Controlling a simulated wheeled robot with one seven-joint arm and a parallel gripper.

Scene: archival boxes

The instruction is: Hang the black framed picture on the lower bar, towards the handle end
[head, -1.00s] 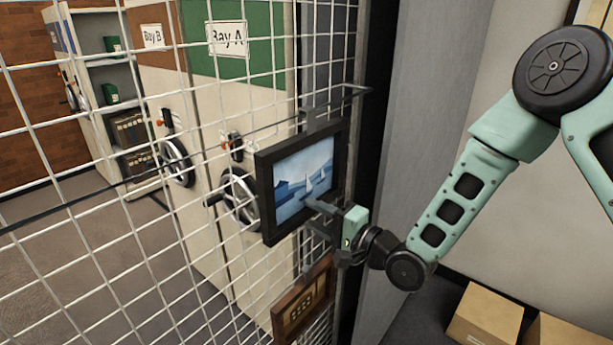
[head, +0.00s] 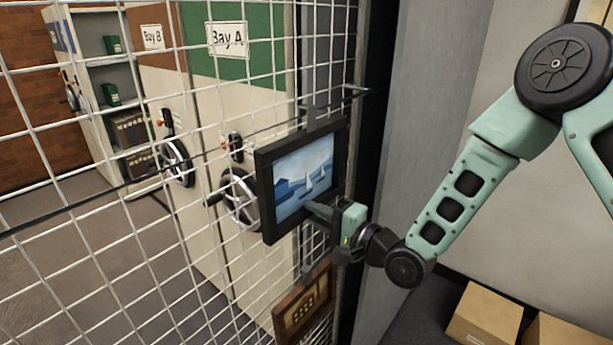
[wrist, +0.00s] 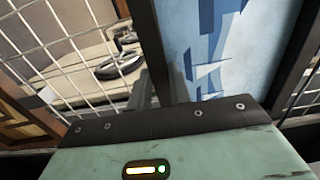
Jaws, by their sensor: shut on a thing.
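The black framed picture (head: 264,200) shows a blue sailing scene and hangs upright in front of the wire mesh in the head view. Its canvas also fills the upper right of the wrist view (wrist: 215,50). My gripper (head: 322,209) is shut on the lower part of its frame; the fingers (wrist: 160,90) meet the dark frame edge in the wrist view. A grey hook piece (head: 322,117) rises from the frame's top at the thin dark bar (head: 110,190). I cannot tell whether the hook rests on the bar.
A brown framed piece (head: 303,303) hangs below the black picture, close under my gripper. The white mesh (head: 90,270) stands directly behind. Cabinets with handwheels (head: 240,195) are beyond it. A grey panel (head: 410,130) is at right, and cardboard boxes (head: 485,315) are on the floor.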

